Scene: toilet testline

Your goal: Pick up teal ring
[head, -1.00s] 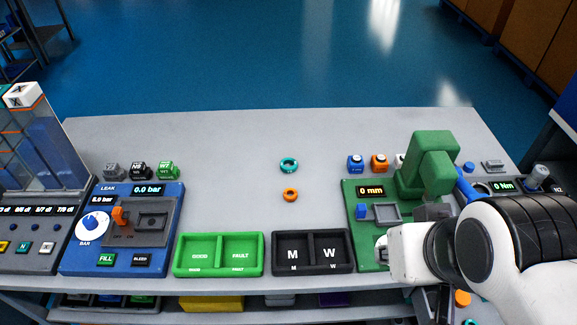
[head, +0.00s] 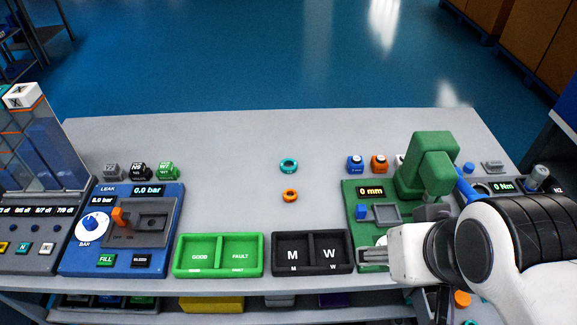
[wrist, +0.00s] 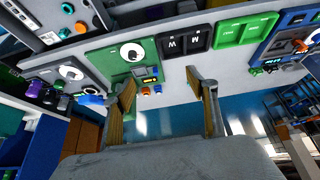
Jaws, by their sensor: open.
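The teal ring (head: 289,172) lies flat on the grey bench behind the trays, near the middle in the head view. A smaller orange ring (head: 290,200) lies just in front of it. My gripper (head: 370,256) is at the bench's front right, over the green press station's front edge and well to the right of and in front of the teal ring. In the wrist view its two fingers (wrist: 166,100) stand wide apart with nothing between them. I cannot make out the teal ring in the wrist view.
A green two-part tray (head: 218,270) and a black M/W tray (head: 312,267) line the front edge. The blue leak station (head: 75,255) is left. Bench around the rings is clear.

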